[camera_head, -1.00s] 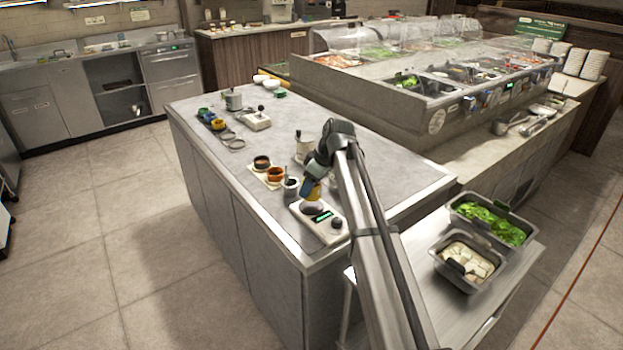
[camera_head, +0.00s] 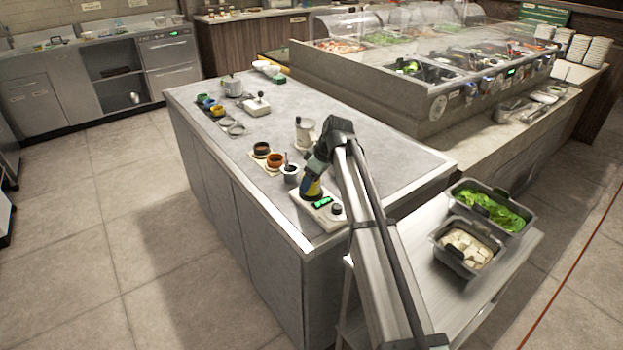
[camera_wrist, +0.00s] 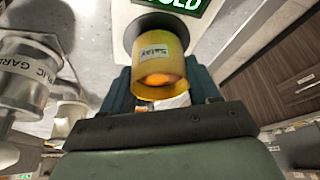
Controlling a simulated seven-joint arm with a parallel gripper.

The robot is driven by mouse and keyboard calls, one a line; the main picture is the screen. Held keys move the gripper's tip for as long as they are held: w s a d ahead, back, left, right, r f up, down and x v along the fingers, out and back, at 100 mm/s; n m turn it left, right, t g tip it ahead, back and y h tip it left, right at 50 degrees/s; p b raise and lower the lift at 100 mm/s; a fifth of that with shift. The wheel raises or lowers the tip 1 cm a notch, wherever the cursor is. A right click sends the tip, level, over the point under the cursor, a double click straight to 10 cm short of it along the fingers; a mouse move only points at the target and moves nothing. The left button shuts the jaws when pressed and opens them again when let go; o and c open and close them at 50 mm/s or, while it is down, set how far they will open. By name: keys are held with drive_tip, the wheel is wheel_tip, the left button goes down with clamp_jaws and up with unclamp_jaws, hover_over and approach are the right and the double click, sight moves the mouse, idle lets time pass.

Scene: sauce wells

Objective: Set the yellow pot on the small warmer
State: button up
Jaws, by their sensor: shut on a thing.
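The yellow pot (camera_wrist: 160,72) fills the upper middle of the wrist view, with a small label and orange contents. My gripper (camera_wrist: 161,92) is shut on it, a dark finger on each side. The small warmer (camera_head: 323,213) is a pale unit with a green lit display and a dark knob near the counter's front corner. In the head view the yellow pot (camera_head: 314,187) is at the warmer's round dark plate, which it mostly hides. In the wrist view the plate's dark edge shows around the pot. I cannot tell whether the pot touches the plate.
A metal pot with a spoon (camera_head: 291,174) stands just left of the warmer. Free counter lies to the right.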

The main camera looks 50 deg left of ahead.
drive_tip(key=shift+f, duration=0.35)
idle(0.7)
drive_tip(key=o, duration=1.2)
wheel_tip(320, 180, up, 8)
idle(0.5)
idle(0.3)
